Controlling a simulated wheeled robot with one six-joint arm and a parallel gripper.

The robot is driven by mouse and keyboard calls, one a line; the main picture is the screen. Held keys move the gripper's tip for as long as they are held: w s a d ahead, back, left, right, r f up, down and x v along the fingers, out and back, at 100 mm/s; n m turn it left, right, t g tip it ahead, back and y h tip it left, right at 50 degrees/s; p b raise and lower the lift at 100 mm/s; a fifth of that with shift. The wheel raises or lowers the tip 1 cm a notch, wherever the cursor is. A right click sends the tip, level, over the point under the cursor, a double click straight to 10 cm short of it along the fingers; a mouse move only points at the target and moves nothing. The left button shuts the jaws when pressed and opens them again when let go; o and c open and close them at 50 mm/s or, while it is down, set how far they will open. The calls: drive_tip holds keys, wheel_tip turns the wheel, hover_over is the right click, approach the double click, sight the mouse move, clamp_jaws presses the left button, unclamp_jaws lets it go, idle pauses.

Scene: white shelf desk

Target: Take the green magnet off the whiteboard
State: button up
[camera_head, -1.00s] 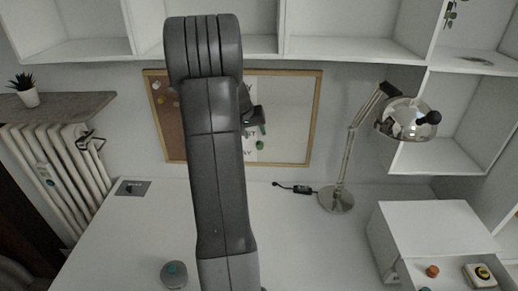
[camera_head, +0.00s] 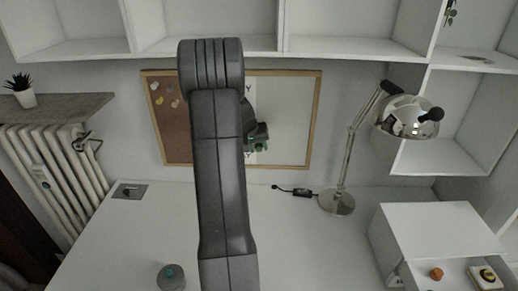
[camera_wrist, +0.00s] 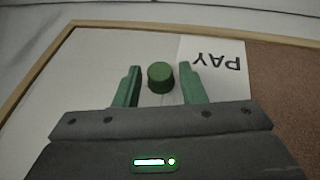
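The whiteboard (camera_head: 290,110) is the white half of a wood-framed board on the back wall, and its surface also fills much of the wrist view (camera_wrist: 85,65). The green magnet (camera_wrist: 160,77) is a short round cylinder on it, beside a paper reading "PAY" (camera_wrist: 218,56). My gripper (camera_wrist: 163,80) is open, with one green finger on each side of the magnet and a gap visible on both sides. In the head view my gripper (camera_head: 258,140) is at the board, partly hidden by my arm, and the magnet is hard to separate from the fingers.
The cork half (camera_head: 173,120) carries several small pins. A desk lamp (camera_head: 345,150) stands right of the board. White shelves (camera_head: 350,45) overhang above. A drawer unit (camera_head: 435,235) is at the right and a round grey object (camera_head: 171,277) at the front left.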

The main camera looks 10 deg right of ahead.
clamp_jaws()
